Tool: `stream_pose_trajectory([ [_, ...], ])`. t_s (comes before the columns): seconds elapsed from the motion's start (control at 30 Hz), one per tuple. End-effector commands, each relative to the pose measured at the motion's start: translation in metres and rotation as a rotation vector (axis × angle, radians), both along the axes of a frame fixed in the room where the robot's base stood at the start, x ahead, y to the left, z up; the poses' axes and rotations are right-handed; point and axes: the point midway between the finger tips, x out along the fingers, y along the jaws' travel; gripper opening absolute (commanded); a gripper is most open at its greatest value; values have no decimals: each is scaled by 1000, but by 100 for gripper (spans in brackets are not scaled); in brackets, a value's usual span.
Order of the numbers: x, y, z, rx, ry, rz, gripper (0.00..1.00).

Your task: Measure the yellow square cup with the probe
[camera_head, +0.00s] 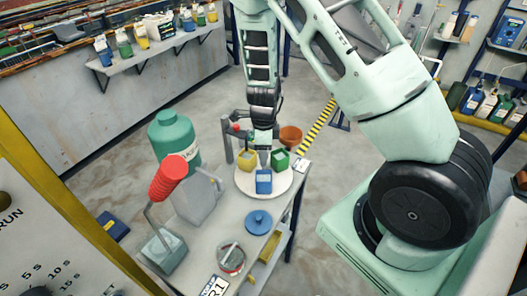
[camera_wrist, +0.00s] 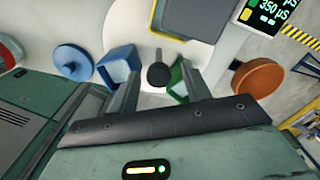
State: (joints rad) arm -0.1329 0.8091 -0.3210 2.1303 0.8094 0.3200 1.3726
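The yellow square cup (camera_head: 246,160) stands on a round white tray (camera_head: 245,188), with a blue cup (camera_head: 264,181) and a green cup (camera_head: 279,160) beside it. My gripper (camera_head: 264,157) is low over the tray among the cups. In the wrist view my gripper (camera_wrist: 160,67) has its two fingers apart. A dark round knob on a short stem (camera_wrist: 158,75) shows between them, with gaps on both sides; I cannot tell whether it is the probe. The blue cup (camera_wrist: 118,65) is left and the green cup (camera_wrist: 180,80) right. A yellow-edged grey square shows above; I cannot tell what it is.
A meter display (camera_wrist: 265,15) reads 350 µS. A blue lid (camera_head: 259,221) and a brown bowl (camera_head: 291,135) flank the tray. A grey jug (camera_head: 198,195), a green bottle (camera_head: 174,140) and a red-handled tool (camera_head: 168,178) crowd the table's left side.

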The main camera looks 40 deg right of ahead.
Motion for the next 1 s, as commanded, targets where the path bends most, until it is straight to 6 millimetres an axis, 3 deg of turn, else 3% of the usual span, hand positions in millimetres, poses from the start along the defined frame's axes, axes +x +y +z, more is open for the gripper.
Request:
stream_pose_trajectory([
  [0.2, -1, 1, 1, 0, 2, 3, 48],
  [0.37, 0, 1, 17, -1, -1, 6, 48],
  [0.8, 0, 2, 117, 1, -3, 6, 48],
  [1.0, 0, 1, 154, 1, -2, 4, 48],
])
